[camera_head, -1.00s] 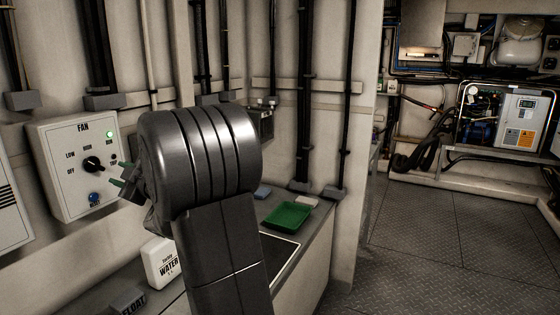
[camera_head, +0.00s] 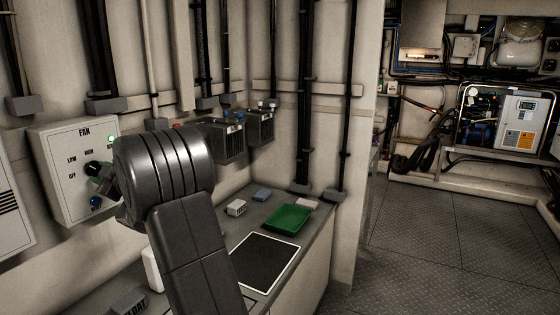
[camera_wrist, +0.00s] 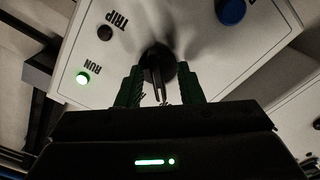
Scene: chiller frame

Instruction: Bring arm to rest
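My gripper (camera_wrist: 160,70) shows in the wrist view with its two green fingers apart, one on each side of the black fan knob (camera_wrist: 157,58). There is a gap between the fingers and the narrow knob handle, so the gripper looks open. I cannot tell the exact distance to the panel. The knob (camera_head: 93,168) is only partly in sight there. A green RUN lamp (camera_head: 112,139) is lit; it also shows in the wrist view (camera_wrist: 83,78).
Below, the counter (camera_head: 305,238) holds a green tray (camera_head: 288,219), a dark mat (camera_head: 265,262) and small blocks. Grey boxes (camera_head: 227,138) hang on the wall. Open floor lies right.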

